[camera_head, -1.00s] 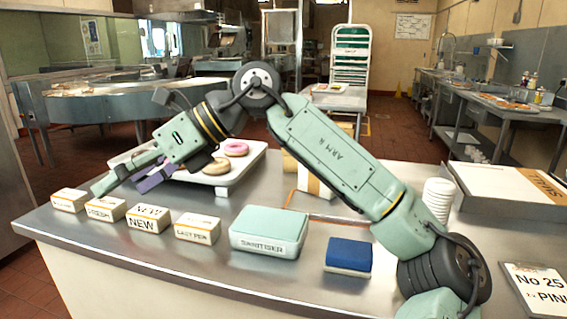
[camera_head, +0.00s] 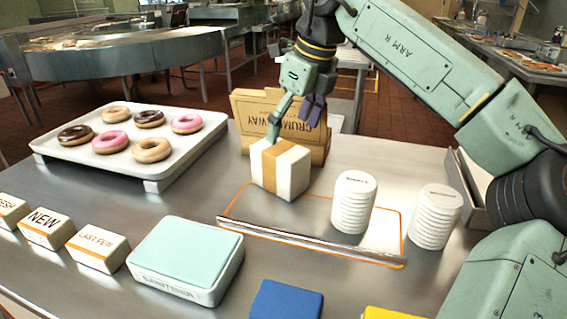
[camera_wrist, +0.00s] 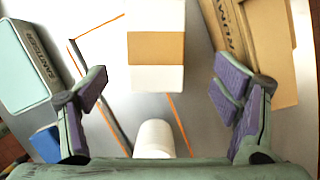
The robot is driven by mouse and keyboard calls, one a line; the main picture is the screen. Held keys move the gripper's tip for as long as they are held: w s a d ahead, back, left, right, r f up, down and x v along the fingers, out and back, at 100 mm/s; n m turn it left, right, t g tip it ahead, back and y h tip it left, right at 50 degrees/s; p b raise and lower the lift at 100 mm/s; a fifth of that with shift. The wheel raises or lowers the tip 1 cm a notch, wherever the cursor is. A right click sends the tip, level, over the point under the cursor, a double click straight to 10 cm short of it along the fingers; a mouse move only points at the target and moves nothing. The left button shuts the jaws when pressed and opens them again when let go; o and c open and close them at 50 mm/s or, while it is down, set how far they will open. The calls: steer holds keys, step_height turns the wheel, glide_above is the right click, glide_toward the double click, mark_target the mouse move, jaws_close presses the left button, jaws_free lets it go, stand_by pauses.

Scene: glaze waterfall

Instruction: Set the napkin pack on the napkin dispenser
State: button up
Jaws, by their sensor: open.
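The napkin pack appears to be a white block with a tan band (camera_head: 280,168), standing on the steel counter at the back-left corner of an orange outline. My gripper (camera_head: 298,112) is above it, pointing down, with its fingers apart. One fingertip overlaps the pack's top edge in the head view; I cannot tell if it touches. In the wrist view the pack (camera_wrist: 156,48) lies ahead between the open fingers of my gripper (camera_wrist: 162,88), with a gap on both sides. I cannot pick out a napkin dispenser for certain.
A cardboard box (camera_head: 316,135) stands close behind the pack. White stacks stand at right, one (camera_head: 354,203) inside the outline, another (camera_head: 436,217) beyond. A metal bar (camera_head: 310,243) runs along the outline's front. Donut tray (camera_head: 190,149) and sanitiser box (camera_head: 188,258) are left.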

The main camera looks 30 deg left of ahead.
mark_target(283, 149)
steer(key=x, duration=0.3)
steer(key=p+x, duration=0.1)
steer(key=x, duration=0.2)
steer(key=shift+s+a+f+p, duration=0.2)
steer(key=shift+f+p, duration=0.1)
steer(key=shift+f, duration=0.3)
steer(key=shift+f, duration=0.25)
steer(key=c, duration=1.4)
steer(key=shift+r, duration=0.1)
steer(key=shift+c, duration=0.2)
